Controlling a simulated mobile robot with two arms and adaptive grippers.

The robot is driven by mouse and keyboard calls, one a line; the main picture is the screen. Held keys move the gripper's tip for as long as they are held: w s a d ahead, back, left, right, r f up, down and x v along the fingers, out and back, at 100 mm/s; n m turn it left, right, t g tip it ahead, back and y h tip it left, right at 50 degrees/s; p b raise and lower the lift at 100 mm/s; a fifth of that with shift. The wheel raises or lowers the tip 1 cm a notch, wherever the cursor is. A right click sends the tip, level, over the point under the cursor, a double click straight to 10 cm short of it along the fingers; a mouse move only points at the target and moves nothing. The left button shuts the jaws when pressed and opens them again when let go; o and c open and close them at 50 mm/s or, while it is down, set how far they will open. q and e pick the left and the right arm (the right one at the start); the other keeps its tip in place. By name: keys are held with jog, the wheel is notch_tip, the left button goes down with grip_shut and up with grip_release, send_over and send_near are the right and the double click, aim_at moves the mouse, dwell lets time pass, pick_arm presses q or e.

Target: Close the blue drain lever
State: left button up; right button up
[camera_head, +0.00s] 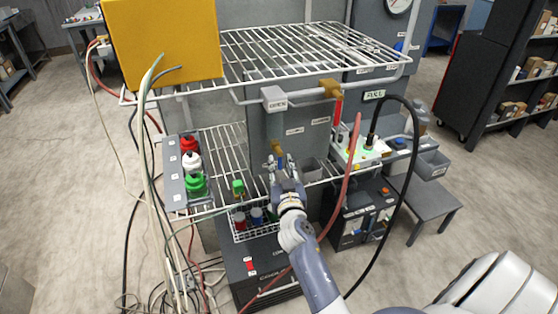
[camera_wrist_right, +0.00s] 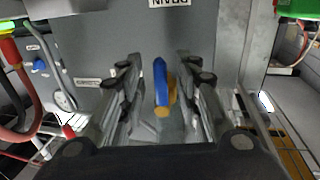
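The blue drain lever (camera_wrist_right: 160,78) shows in the right wrist view, in front of a grey tank, with a brass valve part (camera_wrist_right: 171,95) beside it. My right gripper (camera_wrist_right: 159,68) is open, with one finger on each side of the lever and gaps between. In the head view, my right gripper (camera_head: 279,166) is at the lower front of the grey tank (camera_head: 262,128), just below a brass fitting (camera_head: 277,147). The lever is hard to make out there. A label at the top of the wrist view is upside down and partly cut off. My left gripper is out of view.
A wire rack (camera_head: 300,50) surrounds the tank, with a shelf above my gripper. A red hose (camera_head: 345,185) and a black cable (camera_head: 411,150) hang to the right. Green, white and red knobs (camera_head: 192,162) are at left. A wire basket (camera_head: 240,236) with bottles sits below.

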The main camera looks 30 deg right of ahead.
jog(key=shift+a+r, duration=0.1)
jog(key=shift+s, duration=0.1)
grip_shut()
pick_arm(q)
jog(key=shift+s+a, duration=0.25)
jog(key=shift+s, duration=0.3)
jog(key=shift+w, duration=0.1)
